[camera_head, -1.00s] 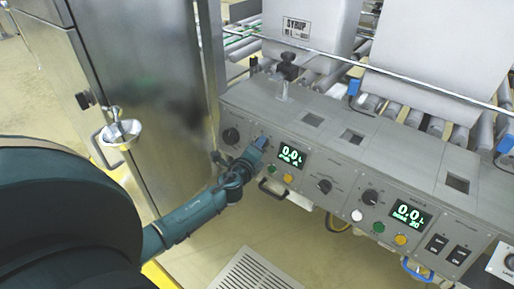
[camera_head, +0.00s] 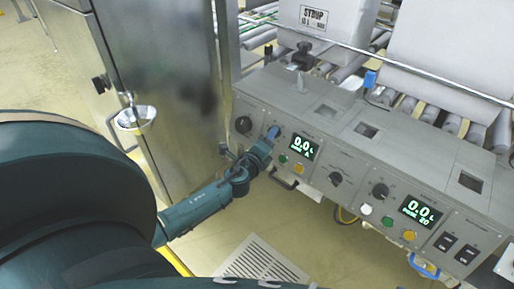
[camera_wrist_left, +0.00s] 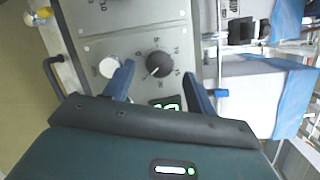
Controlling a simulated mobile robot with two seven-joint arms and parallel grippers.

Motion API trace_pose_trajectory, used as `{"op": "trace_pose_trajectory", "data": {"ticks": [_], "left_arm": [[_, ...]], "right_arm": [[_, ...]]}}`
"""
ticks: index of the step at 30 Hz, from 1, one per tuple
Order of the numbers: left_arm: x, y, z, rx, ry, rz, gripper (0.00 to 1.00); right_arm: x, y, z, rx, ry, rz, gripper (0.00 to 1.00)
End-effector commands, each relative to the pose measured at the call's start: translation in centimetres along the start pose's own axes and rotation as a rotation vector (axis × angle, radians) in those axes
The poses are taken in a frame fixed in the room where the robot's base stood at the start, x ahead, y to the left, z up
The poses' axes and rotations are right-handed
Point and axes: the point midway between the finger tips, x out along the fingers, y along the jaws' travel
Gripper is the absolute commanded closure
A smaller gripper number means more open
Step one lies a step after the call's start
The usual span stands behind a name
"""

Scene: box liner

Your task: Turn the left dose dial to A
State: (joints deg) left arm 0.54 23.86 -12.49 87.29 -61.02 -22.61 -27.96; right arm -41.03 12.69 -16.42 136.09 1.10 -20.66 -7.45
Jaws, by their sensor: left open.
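The left dose dial (camera_wrist_left: 158,64) is a round black knob with a pale pointer line and small marks around it. In the left wrist view it shows between and just beyond the fingertips of my left gripper (camera_wrist_left: 158,76), with visible gaps on both sides. The gripper is open, and I see no contact with the knob. In the head view my left gripper (camera_head: 271,134) is at the grey panel, left of the left green display (camera_head: 304,147), and hides the dial. The display reads 0.0 L; its smaller line is hard to read. My right gripper is not in view.
Another black knob (camera_head: 243,124) is left of the gripper. Green (camera_head: 283,159) and orange (camera_head: 299,169) buttons lie under the display. A white button (camera_wrist_left: 108,67) is beside the dial. More knobs and a second display (camera_head: 420,210) are to the right. A steel cabinet (camera_head: 165,80) stands left.

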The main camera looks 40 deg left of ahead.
Motion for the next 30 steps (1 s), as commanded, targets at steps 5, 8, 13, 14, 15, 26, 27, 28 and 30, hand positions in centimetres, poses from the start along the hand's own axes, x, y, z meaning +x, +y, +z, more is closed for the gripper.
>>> {"op": "trace_pose_trajectory", "data": {"ticks": [5,8,13,14,15,26,27,28,30], "left_arm": [[-4.4,0.0,0.0,0.000,0.002,0.003,0.44],[-6.5,0.0,0.0,-0.001,0.003,0.003,0.44],[-9.3,0.0,0.0,-0.001,0.001,0.002,0.44],[-9.6,0.0,0.0,0.000,0.001,0.002,0.44],[-9.9,0.0,0.0,0.000,0.000,0.001,0.44],[-10.6,-0.1,0.0,0.000,-0.001,-0.001,0.44],[-10.6,-0.1,0.0,0.000,0.000,-0.001,0.44],[-10.6,-0.1,0.0,0.000,0.000,-0.001,0.44],[-10.6,-0.1,0.0,0.000,0.000,-0.001,0.44]], "right_arm": [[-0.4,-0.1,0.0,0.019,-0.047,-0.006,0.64],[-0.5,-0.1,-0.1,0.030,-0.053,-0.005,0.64],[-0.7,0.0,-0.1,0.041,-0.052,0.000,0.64],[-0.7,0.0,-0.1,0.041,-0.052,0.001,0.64],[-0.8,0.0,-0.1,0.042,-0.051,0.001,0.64],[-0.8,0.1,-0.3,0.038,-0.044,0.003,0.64],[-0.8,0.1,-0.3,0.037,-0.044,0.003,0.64],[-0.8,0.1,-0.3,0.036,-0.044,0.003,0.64],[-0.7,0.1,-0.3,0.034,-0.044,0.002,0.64]]}}
